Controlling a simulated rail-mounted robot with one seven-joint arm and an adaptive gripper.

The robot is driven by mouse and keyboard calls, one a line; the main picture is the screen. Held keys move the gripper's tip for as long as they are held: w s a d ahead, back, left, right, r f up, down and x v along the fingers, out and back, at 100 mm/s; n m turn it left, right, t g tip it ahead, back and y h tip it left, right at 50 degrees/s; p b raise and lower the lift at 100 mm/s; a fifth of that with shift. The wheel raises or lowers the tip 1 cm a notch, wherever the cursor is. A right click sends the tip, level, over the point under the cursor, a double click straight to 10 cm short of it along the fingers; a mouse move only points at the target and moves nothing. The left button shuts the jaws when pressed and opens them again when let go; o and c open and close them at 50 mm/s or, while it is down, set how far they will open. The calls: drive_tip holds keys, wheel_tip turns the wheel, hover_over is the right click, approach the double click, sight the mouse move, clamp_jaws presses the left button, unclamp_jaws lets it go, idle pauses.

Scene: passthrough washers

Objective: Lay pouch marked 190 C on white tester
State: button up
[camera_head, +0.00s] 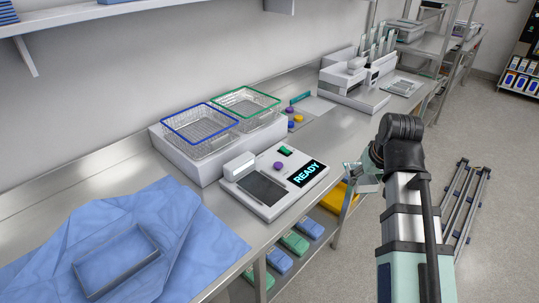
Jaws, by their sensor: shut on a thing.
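A white tester (275,203) stands on the steel bench near the middle of the head view. It has a dark flat plate, a purple knob and a display reading READY. My gripper (367,176) is right of the tester, at the bench's front edge, mostly hidden by my wrist. It is shut on a small pale, see-through pouch (352,171) that hangs apart from the tester. No marking on the pouch can be read from here.
Blue-rimmed (201,128) and green-rimmed (246,103) wire baskets stand behind the tester. A blue drape (75,240) with a steel tray frame (118,262) covers the bench at left. Another white machine (355,88) stands farther back. Folded packs (294,243) lie on the shelf below.

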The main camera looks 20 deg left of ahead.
drive_tip(key=w+a+n+g+y+p, duration=0.15)
drive_tip(key=a+n+p, duration=0.35)
drive_tip(key=a, duration=1)
drive_tip(key=n+y+p, duration=0.1)
drive_tip(key=n+p, duration=0.2)
drive_tip(key=n, duration=0.1)
hover_over(267, 191)
drive_tip(key=d, duration=0.1)
wheel_tip(267, 191, down, 2)
drive_tip(key=shift+g, duration=0.35)
drive_tip(key=shift+s+d+f+b, duration=0.1)
drive_tip(key=shift+s+f+b, duration=0.1)
drive_tip(key=shift+f+b, duration=0.75)
drive_tip(key=shift+s+d+f+b, duration=0.15)
drive_tip(key=shift+f+b, duration=0.25)
drive_tip(key=shift+f, duration=1)
drive_tip(key=shift+f, duration=0.2)
drive_tip(key=shift+f+b, duration=0.4)
drive_tip(key=shift+f, duration=0.4)
drive_tip(key=shift+f, duration=0.25)
drive_tip(key=shift+f, duration=0.35)
drive_tip(key=shift+f+b, duration=0.2)
drive_tip(key=shift+b, duration=0.2)
drive_tip(key=shift+f, duration=0.55)
